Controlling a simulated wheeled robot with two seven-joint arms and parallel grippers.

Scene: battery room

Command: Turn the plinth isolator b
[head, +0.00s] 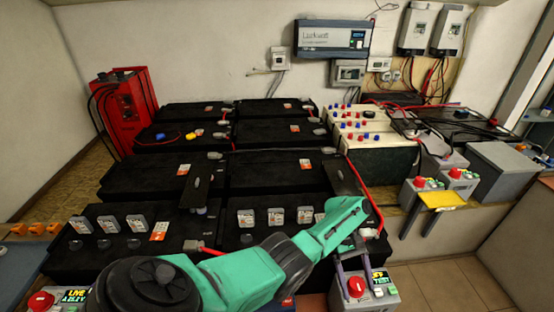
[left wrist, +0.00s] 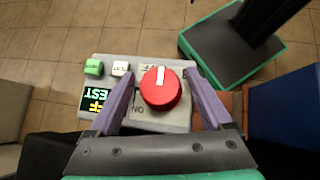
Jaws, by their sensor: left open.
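A grey isolator box (head: 384,290) with a red round knob (head: 356,287) stands below my left gripper (head: 355,277). No letter marking it as b is legible. In the left wrist view the red knob (left wrist: 160,93) has a white pointer mark pointing to the top of the picture. An "ON" label shows upside down below the knob; a label above it is partly hidden. My left gripper (left wrist: 163,88) is open, with one purple finger on each side of the knob; contact cannot be told. My right gripper is not in view.
Another red-knob box (head: 41,301) with a "LIVE" display is at the lower left. Two more red-knob boxes (head: 437,182) stand by a yellow plate (head: 441,201) at the right. Black batteries (head: 150,175) fill the middle. Tiled floor (head: 455,275) is open at the lower right.

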